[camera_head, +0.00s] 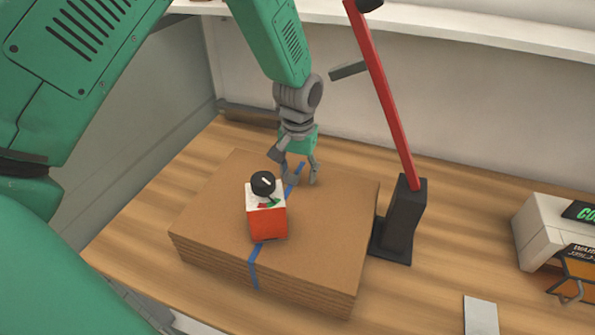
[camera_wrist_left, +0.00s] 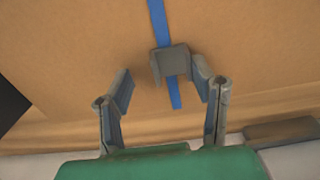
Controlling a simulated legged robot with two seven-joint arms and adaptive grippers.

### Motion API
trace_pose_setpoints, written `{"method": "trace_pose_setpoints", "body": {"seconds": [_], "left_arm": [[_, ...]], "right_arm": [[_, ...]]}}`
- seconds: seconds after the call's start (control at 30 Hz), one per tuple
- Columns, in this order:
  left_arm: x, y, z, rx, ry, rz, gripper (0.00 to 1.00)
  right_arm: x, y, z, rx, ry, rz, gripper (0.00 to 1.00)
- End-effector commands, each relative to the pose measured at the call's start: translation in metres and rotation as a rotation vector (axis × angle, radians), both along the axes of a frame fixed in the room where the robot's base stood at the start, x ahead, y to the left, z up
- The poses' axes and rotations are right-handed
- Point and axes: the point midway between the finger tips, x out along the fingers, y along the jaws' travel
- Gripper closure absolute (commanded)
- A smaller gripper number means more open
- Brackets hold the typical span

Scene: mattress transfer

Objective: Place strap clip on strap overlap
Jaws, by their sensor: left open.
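A small grey strap clip (camera_wrist_left: 170,62) sits on the blue strap (camera_wrist_left: 161,20) in the left wrist view, near the strap's end. The strap (camera_head: 253,272) runs across the top of a stack of brown cardboard sheets (camera_head: 325,215) in the head view. My left gripper (camera_head: 301,180) reaches down over the far part of the stack, open. In the left wrist view its two fingers (camera_wrist_left: 166,84) are spread apart. The clip shows between their tips, close to the right-hand finger; whether they touch is unclear. My right gripper cannot be made out.
A red and white box with a black knob (camera_head: 268,222) stands on the strap, near my left gripper. A red lever on a black base (camera_head: 400,225) stands right of the stack. A pale box (camera_head: 540,230) and an orange item (camera_head: 578,275) are at the right edge.

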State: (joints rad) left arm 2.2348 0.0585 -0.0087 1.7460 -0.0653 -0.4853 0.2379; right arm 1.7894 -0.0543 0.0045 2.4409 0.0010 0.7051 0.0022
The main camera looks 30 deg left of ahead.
Motion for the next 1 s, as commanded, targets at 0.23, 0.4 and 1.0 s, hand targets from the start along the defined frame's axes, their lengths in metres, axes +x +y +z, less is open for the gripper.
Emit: {"method": "trace_pose_setpoints", "body": {"seconds": [0.23, 0.4, 1.0], "left_arm": [[0.001, 0.007, 0.037, -0.006, -0.006, 0.002, 0.50], [0.001, 0.006, 0.074, -0.006, -0.006, 0.002, 0.50], [0.001, 0.004, 0.117, -0.004, 0.000, 0.002, 0.50]], "right_arm": [[0.000, 0.000, -0.003, 0.000, 0.000, 0.000, 0.15], [0.000, 0.000, -0.005, 0.000, 0.000, 0.001, 0.15], [0.000, 0.000, -0.006, 0.000, 0.000, 0.000, 0.15]]}}
